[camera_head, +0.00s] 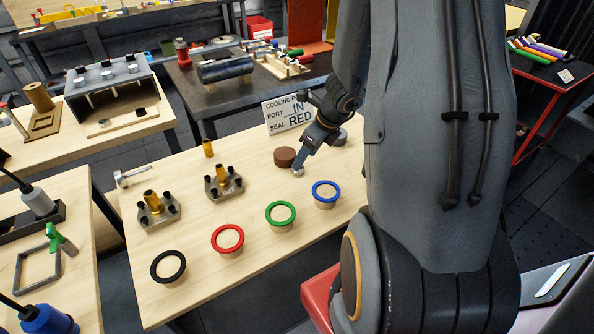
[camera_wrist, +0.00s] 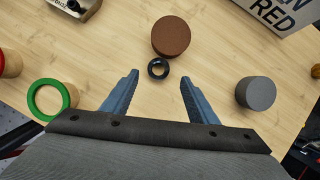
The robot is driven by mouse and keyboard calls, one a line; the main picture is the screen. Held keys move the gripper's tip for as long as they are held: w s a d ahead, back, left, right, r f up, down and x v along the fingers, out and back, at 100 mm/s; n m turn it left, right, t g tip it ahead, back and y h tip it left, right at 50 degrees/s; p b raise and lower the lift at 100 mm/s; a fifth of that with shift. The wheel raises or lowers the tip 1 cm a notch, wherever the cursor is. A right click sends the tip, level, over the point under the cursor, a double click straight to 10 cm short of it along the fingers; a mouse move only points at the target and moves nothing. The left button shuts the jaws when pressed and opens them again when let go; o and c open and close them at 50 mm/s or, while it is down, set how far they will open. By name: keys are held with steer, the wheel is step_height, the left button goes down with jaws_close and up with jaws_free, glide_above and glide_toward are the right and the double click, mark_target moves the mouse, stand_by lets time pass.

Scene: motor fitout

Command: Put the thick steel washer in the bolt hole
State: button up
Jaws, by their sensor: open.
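A small dark ring (camera_wrist: 158,68), which looks like the thick steel washer, lies on the light wooden table just beyond and between my fingertips in the wrist view. My gripper (camera_wrist: 160,78) is open, with one blue-grey finger on each side and nothing held. In the head view my gripper (camera_head: 299,165) is low over the table, beside the brown cylinder. Two flanged metal housings, a left one (camera_head: 157,212) and a right one (camera_head: 224,185), carry dark bolts and a brass centre post. I cannot tell which bolt hole is empty.
The brown cylinder (camera_wrist: 171,36) stands right behind the ring. A grey cylinder (camera_wrist: 256,92) stands to the right. Black (camera_head: 168,267), red (camera_head: 228,237), green (camera_head: 280,215) and blue (camera_head: 326,193) rings sit on wooden stands. A sign (camera_head: 288,113) stands at the back.

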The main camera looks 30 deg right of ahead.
steer(key=shift+b+x, duration=0.3)
steer(key=shift+x, duration=2.05)
steer(key=shift+a, duration=0.2)
steer(key=c, duration=1.3)
steer(key=shift+r, duration=0.15)
step_height(320, 180, up, 10)
steer(key=p, duration=0.3)
